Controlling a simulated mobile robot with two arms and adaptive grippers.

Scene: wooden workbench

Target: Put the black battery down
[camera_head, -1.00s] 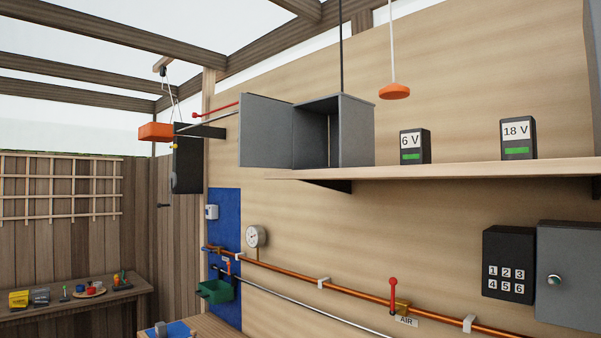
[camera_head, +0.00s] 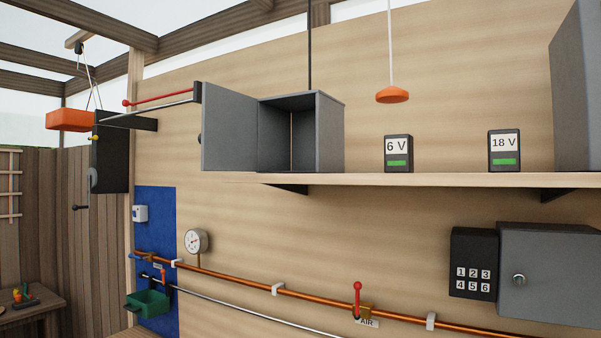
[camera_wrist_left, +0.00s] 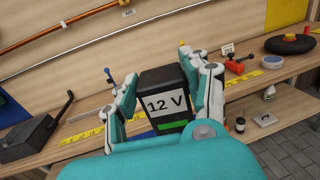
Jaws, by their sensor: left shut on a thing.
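The black battery (camera_wrist_left: 165,80) with a white "12 V" label and a green bar is in the left wrist view. My left gripper (camera_wrist_left: 152,66) is shut on it, with a teal and white finger on each side. The battery looks held in front of the workbench, and its gap to any surface cannot be judged. Neither gripper shows in the head view. Two similar batteries, 6 V (camera_head: 398,155) and 18 V (camera_head: 504,152), stand upright and apart on the wall shelf (camera_head: 420,180).
An open grey cabinet (camera_head: 330,135) stands at the shelf's left. Bare shelf lies between the batteries. An orange pull (camera_head: 393,95) hangs above. Below are a copper pipe (camera_head: 235,278), a keypad (camera_head: 473,262) and a grey box (camera_head: 548,270). The wrist view shows a yellow tape (camera_wrist_left: 245,78) on the bench.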

